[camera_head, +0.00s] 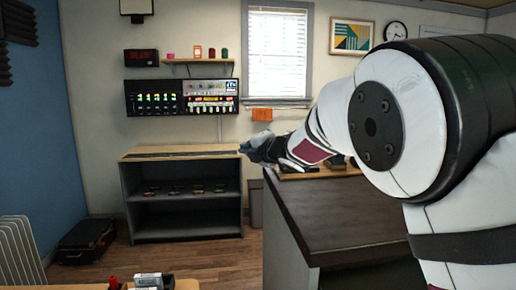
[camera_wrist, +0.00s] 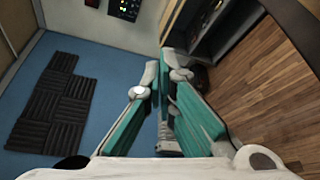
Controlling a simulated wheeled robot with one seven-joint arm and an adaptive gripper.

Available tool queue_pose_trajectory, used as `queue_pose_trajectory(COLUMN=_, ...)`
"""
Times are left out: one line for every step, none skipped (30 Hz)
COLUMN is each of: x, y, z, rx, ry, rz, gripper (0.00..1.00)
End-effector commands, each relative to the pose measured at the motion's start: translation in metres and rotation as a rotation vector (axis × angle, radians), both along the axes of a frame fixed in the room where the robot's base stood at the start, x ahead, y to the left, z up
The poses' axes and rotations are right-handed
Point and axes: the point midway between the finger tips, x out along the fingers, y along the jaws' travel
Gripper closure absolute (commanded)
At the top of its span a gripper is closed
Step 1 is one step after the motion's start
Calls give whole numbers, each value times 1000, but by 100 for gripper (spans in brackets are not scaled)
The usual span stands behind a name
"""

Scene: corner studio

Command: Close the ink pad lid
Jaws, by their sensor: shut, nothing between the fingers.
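I cannot make out an ink pad or its lid for certain in either view. My gripper (camera_head: 252,146) is at the end of my outstretched arm in the head view, in front of the low shelf unit and left of the dark counter. It is small there. In the wrist view my gripper (camera_wrist: 162,66) shows its two fingers with teal sides, shut with nothing held between them. Small objects on a wooden tray (camera_head: 318,173) on the counter are partly hidden by my arm and too small to identify.
The dark counter (camera_head: 325,217) fills the right middle. A low shelf unit (camera_head: 187,225) stands at the back wall. A table edge with a white-grey box (camera_head: 150,281) shows at bottom left. A black case (camera_head: 85,242) lies on the floor. Wooden floor (camera_head: 215,264) is open between.

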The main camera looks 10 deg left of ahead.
Motion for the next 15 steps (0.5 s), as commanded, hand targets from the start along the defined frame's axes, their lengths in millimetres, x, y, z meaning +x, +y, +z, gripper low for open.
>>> queue_pose_trajectory(x=3, y=-13, z=6, rx=-1, ry=-3, rz=-7, gripper=100)
queue_pose_trajectory(x=4, y=-16, z=8, rx=-1, ry=-2, rz=-6, gripper=100)
queue_pose_trajectory(x=5, y=-21, z=10, rx=-2, ry=-2, rz=-5, gripper=100)
queue_pose_trajectory(x=6, y=-24, z=11, rx=0, ry=-2, rz=-5, gripper=100)
queue_pose_trajectory(x=7, y=-26, z=12, rx=-1, ry=-3, rz=-3, gripper=100)
queue_pose_trajectory(x=8, y=-29, z=13, rx=-2, ry=-2, rz=-4, gripper=100)
queue_pose_trajectory(x=9, y=-31, z=14, rx=0, ry=-1, rz=-4, gripper=100)
queue_pose_trajectory(x=10, y=-33, z=14, rx=0, ry=-1, rz=-4, gripper=100)
queue_pose_trajectory(x=10, y=-35, z=15, rx=-1, ry=-1, rz=-3, gripper=100)
queue_pose_trajectory(x=10, y=-35, z=15, rx=-2, ry=-2, rz=-3, gripper=100)
queue_pose_trajectory(x=11, y=-36, z=15, rx=-2, ry=-1, rz=-2, gripper=100)
queue_pose_trajectory(x=11, y=-37, z=15, rx=-1, ry=-1, rz=-2, gripper=100)
queue_pose_trajectory(x=11, y=-37, z=15, rx=-1, ry=-1, rz=-2, gripper=100)
queue_pose_trajectory(x=11, y=-37, z=15, rx=-1, ry=-1, rz=-2, gripper=100)
queue_pose_trajectory(x=11, y=-37, z=15, rx=-1, ry=-1, rz=-2, gripper=100)
